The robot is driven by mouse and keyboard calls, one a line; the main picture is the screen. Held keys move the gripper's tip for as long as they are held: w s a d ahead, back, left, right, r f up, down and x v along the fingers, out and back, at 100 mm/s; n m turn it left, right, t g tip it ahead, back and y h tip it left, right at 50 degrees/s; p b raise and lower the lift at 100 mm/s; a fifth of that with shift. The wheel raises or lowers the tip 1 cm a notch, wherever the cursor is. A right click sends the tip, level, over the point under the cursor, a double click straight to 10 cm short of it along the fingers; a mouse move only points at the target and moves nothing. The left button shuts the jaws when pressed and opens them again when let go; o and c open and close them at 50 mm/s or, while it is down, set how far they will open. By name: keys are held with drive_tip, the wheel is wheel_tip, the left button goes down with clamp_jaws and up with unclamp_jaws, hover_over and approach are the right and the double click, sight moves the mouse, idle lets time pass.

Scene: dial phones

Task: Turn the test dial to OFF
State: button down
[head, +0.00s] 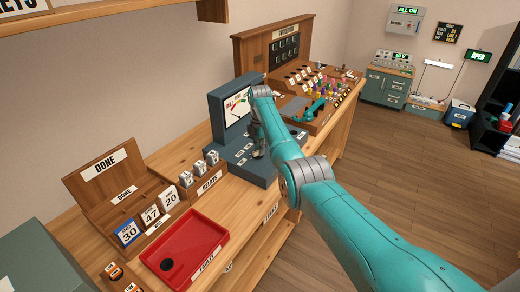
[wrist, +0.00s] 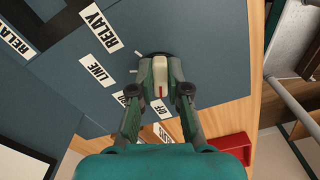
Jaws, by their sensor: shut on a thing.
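The test dial (wrist: 160,78) is a pale knob with a red line, on the blue-grey panel of the tester (wrist: 210,50). My gripper (wrist: 160,68) is shut on the dial, one finger on each side. The red line points down in the wrist view. Another white label (wrist: 163,132) below the dial is too hidden to read. In the head view the tester (head: 218,115) has an upright meter, and my gripper (head: 259,151) is at its base; the dial is hidden there.
The wooden bench holds a relays rack (head: 207,183), a red tray (head: 188,250) and a DONE rack (head: 103,170) left of the tester. A wooden switchboard (head: 270,50) with coloured plugs stands behind it. Open floor lies to the right.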

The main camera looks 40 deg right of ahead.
idle(0.3)
drive_tip(key=c, duration=1.1)
unclamp_jaws()
drive_tip(key=shift+c, duration=0.2)
drive_tip(key=shift+r, duration=0.15)
wheel_tip(320, 180, up, 12)
